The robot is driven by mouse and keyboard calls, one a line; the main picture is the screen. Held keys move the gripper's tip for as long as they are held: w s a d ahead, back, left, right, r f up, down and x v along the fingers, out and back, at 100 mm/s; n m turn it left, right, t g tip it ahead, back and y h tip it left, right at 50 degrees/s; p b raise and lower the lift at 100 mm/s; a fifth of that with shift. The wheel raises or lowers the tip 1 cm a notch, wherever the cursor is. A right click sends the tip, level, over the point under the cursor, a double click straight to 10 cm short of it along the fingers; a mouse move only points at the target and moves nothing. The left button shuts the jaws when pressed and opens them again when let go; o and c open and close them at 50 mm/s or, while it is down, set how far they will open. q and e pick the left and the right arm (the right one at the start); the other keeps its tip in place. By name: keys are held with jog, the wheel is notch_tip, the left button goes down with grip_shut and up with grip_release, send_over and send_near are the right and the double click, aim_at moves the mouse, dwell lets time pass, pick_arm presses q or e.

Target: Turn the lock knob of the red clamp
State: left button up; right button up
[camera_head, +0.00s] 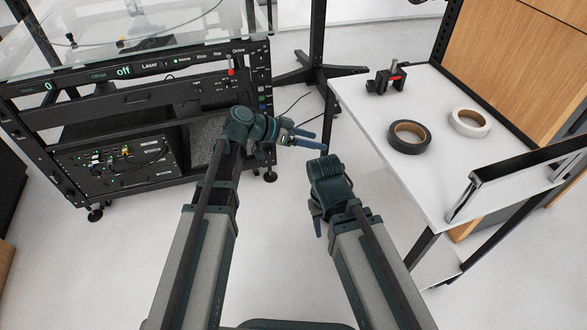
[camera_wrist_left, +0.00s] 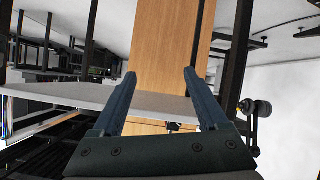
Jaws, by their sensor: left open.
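The clamp (camera_head: 386,80) is black with a red patch and a grey upright knob (camera_head: 394,67) on top. It stands on the far left part of the white table (camera_head: 447,190) in the head view. My left gripper (camera_head: 309,139) is open and empty, well left of the clamp and apart from it. In the left wrist view its two fingers (camera_wrist_left: 160,76) are spread, with nothing held between them. I cannot make out the clamp surely in that view. My right gripper (camera_head: 317,225) hangs low, left of the table's front, its fingers mostly hidden.
A black tape roll (camera_head: 408,136) and a white tape roll (camera_head: 469,122) lie on the table right of the clamp. A metal-legged bar (camera_head: 520,165) stands at its right edge. A wooden panel (camera_head: 520,55) rises behind. A black equipment rack (camera_head: 140,110) stands at left.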

pick_arm(q)
jog(key=s+a+f+n+g+y, duration=0.1)
jog(key=s+a+f+n+y, duration=0.2)
jog(key=s+a+f+y, duration=0.1)
jog(key=shift+s+a+f+n, duration=0.45)
jog(key=shift+s+f, duration=0.35)
jog(key=shift+f, duration=0.45)
